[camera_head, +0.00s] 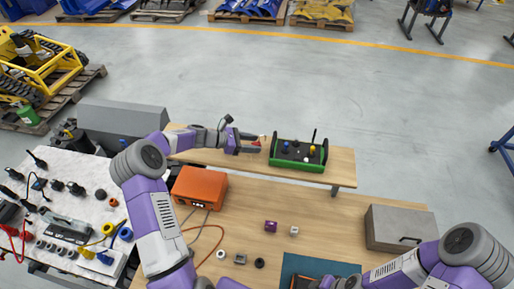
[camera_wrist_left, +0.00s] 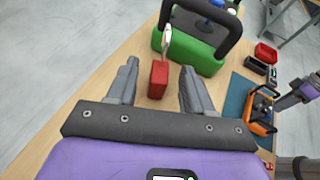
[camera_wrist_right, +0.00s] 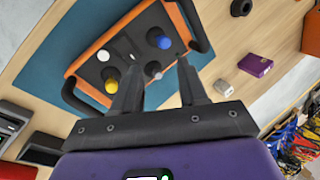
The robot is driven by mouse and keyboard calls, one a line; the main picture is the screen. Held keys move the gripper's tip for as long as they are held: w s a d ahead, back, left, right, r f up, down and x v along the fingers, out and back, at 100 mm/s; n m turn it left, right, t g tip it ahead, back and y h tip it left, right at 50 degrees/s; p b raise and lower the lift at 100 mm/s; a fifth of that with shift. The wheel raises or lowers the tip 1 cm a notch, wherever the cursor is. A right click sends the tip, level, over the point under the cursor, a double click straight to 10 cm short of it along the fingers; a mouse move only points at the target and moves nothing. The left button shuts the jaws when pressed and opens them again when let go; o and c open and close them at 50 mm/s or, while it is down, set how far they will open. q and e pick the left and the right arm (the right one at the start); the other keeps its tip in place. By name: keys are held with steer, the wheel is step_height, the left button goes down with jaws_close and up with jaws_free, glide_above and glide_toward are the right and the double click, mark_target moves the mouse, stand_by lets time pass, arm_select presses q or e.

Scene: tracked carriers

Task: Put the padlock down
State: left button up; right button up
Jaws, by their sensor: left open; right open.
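The red padlock (camera_wrist_left: 159,78) with its pale shackle lies between the open fingers of my left gripper (camera_wrist_left: 159,72) in the left wrist view; contact with the board beneath cannot be told. In the head view the padlock (camera_head: 256,143) shows at the tips of my left gripper (camera_head: 250,142), over the raised shelf (camera_head: 340,168), just left of the green carrier (camera_head: 298,166). My right gripper (camera_wrist_right: 159,66) is open and empty. It points at an orange carrier (camera_wrist_right: 88,97) with several coloured knobs on the blue mat (camera_wrist_right: 48,62).
An orange box (camera_head: 200,187) with cables stands on the wooden table left of centre. A purple block (camera_head: 270,226) and white cube (camera_head: 294,230) lie mid-table. A grey box (camera_head: 395,225) stands at right. The table between them and the shelf is clear.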

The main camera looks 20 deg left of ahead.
arm_select(q)
steer(key=shift+b+x, duration=0.3)
steer(key=shift+x, duration=0.9)
jaws_close()
